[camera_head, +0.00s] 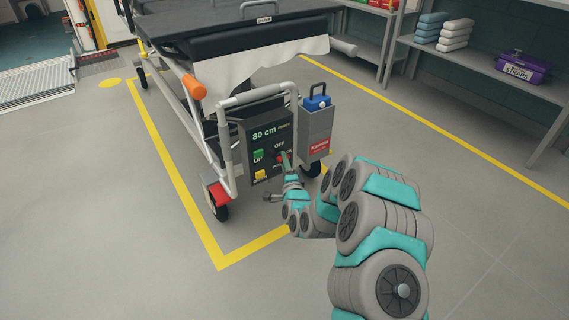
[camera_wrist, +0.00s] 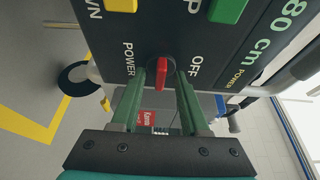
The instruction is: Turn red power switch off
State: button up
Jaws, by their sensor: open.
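The red power switch (camera_wrist: 162,78) sits on the dark control panel, between the words POWER and OFF in the wrist view. Its handle points down the picture, between the two fingers of my gripper (camera_wrist: 159,85). My gripper is open, with one green finger on each side of the switch; I cannot tell whether either finger touches it. In the head view, my gripper (camera_head: 287,160) is at the right side of the control panel (camera_head: 262,139) and partly hides the red switch (camera_head: 281,158).
A green button (camera_head: 258,154) and a yellow button (camera_head: 260,175) are on the same panel. The wheeled stretcher (camera_head: 240,40) stands behind. Open floor lies left and right.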

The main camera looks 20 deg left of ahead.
grip_shut()
dwell(0.3)
dwell(0.3)
